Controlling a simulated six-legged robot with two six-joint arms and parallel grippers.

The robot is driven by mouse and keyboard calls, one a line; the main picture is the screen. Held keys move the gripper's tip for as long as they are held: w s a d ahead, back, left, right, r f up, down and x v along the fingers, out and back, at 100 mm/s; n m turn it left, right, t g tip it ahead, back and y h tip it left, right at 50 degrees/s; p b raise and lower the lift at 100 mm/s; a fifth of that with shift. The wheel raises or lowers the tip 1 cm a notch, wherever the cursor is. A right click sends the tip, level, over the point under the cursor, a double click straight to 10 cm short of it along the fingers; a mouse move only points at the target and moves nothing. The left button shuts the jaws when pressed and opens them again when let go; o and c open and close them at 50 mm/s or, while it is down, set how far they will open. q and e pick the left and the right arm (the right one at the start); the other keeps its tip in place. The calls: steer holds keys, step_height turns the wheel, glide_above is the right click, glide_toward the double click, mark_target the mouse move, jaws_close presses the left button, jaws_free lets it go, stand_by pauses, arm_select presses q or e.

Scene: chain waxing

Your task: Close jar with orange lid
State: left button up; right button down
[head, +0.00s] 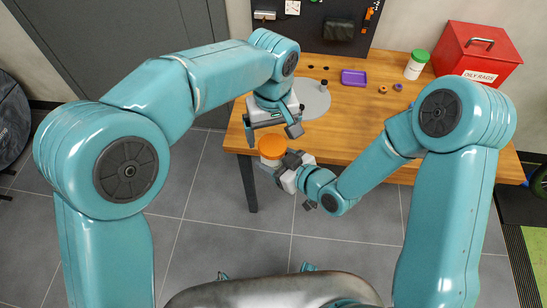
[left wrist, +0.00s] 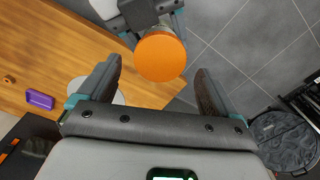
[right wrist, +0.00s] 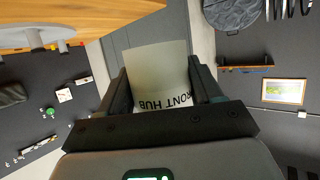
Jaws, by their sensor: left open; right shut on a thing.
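The jar (head: 271,162) is pale, with an orange lid (head: 271,146) on its top. It is just off the table's front edge. I cannot tell how tightly the lid sits. My right gripper (head: 286,162) is shut on the jar's body. The right wrist view shows the pale jar wall with "FRONT HUB" lettering (right wrist: 160,85) between the fingers. My left gripper (head: 272,132) is open above the lid. In the left wrist view the orange lid (left wrist: 161,57) shows just beyond and between the parted fingertips, with nothing gripped.
The wooden table (head: 335,135) carries a grey round mat (head: 316,104), a purple tray (head: 354,78), a green-lidded container (head: 416,66), small rings (head: 383,90) and a red oily-rags box (head: 478,52). The table front between my arms is clear.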

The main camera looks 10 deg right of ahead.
mark_target(272, 144)
arm_select(q)
steer(key=shift+f, duration=1.5)
steer(key=c, duration=1.1)
steer(key=shift+o, duration=0.2)
steer(key=m, duration=0.3)
steer(key=o, duration=1.2)
steer(key=shift+c, duration=0.2)
steer(key=shift+r, duration=0.1)
